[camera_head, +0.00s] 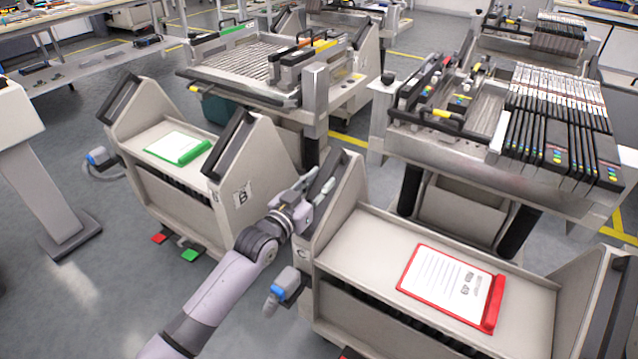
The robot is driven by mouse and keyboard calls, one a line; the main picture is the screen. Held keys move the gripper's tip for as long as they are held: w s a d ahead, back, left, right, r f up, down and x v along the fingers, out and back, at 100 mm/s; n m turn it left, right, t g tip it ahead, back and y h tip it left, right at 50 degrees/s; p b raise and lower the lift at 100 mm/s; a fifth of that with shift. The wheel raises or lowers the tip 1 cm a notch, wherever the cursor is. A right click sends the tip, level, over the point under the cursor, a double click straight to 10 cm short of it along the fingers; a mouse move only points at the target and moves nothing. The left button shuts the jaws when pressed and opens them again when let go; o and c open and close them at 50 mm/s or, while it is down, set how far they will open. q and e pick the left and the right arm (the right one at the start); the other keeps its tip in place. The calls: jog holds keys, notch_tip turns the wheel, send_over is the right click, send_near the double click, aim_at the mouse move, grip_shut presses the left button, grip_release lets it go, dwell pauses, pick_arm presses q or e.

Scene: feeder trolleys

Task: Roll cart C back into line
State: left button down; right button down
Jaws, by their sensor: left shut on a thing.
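Cart C (374,228) is the grey trolley at the right, with a "C" mark on its left side panel. A white sheet on a red clipboard (452,284) lies on its top shelf. My left gripper (310,190) is at the sloping top edge of that left panel, shut on the cart's handle there. My left arm reaches up from the bottom edge. Cart B (262,170), with a "B" mark, stands to the left with a green clipboard (178,148). My right gripper is out of view.
A blue-capped hose connector (284,286) hangs at cart C's left front. Red and green pedals (189,255) stick out low on cart B. Feeder machines (440,125) stand behind both carts. Grey floor (90,285) is open at the lower left.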

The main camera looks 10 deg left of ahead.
aim_at(326, 176)
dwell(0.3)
pick_arm(q)
jog(key=shift+w+r, duration=0.3)
jog(key=shift+w, duration=0.15)
jog(key=shift+w+d+r, duration=0.1)
jog(key=shift+w+d, duration=0.05)
jog(key=shift+w, duration=0.15)
jog(key=shift+w+d, duration=0.1)
jog(key=shift+w, duration=0.2)
jog(key=shift+w+d+f, duration=0.2)
jog(key=shift+w+d, duration=0.05)
jog(key=shift+w, duration=0.15)
jog(key=c, duration=1.8)
grip_release()
jog(key=o, duration=0.5)
jog(key=shift+f, duration=0.15)
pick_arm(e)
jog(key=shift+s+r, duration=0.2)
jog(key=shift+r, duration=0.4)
pick_arm(q)
jog(key=shift+s, duration=0.1)
